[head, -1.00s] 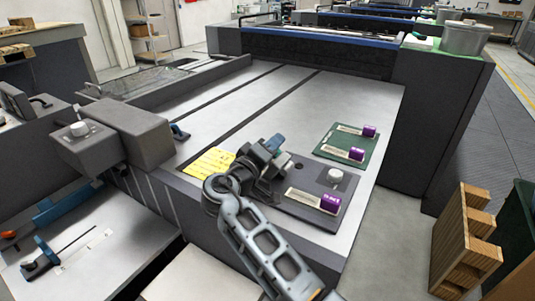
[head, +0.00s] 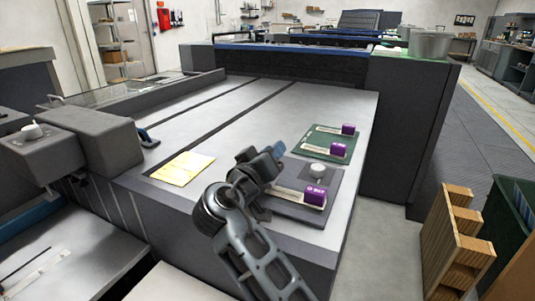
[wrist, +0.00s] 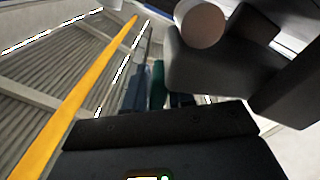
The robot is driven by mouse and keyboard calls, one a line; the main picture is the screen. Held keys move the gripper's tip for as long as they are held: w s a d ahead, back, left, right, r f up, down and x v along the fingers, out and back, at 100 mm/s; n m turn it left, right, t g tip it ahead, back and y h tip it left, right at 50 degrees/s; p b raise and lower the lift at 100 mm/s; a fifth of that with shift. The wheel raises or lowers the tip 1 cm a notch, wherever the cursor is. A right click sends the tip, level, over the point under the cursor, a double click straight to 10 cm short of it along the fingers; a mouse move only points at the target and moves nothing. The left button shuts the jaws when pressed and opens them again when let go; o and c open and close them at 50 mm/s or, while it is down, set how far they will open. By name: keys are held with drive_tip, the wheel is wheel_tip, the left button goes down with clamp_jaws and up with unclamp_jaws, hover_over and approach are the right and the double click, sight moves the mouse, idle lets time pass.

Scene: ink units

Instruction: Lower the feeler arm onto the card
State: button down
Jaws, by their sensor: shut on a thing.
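The flat yellow card (head: 182,168) lies on the light top of the near unit. My gripper (head: 268,158) is to its right, above the left part of a dark plate (head: 292,212).
On the dark plate are a pale knob (head: 318,171) and a purple block (head: 315,191) with a strip. A green tray (head: 315,152) behind holds two more such blocks. A grey box (head: 95,137) stands left of the card. A wooden crate (head: 440,225) is at the right.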

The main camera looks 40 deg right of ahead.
drive_tip(key=shift+s+d+f, duration=0.15)
drive_tip(key=shift+s+f, duration=0.05)
drive_tip(key=shift+s, duration=0.1)
idle(0.4)
drive_tip(key=c, duration=1.1)
unclamp_jaws()
drive_tip(key=v, duration=0.8)
drive_tip(key=shift+r, duration=0.1)
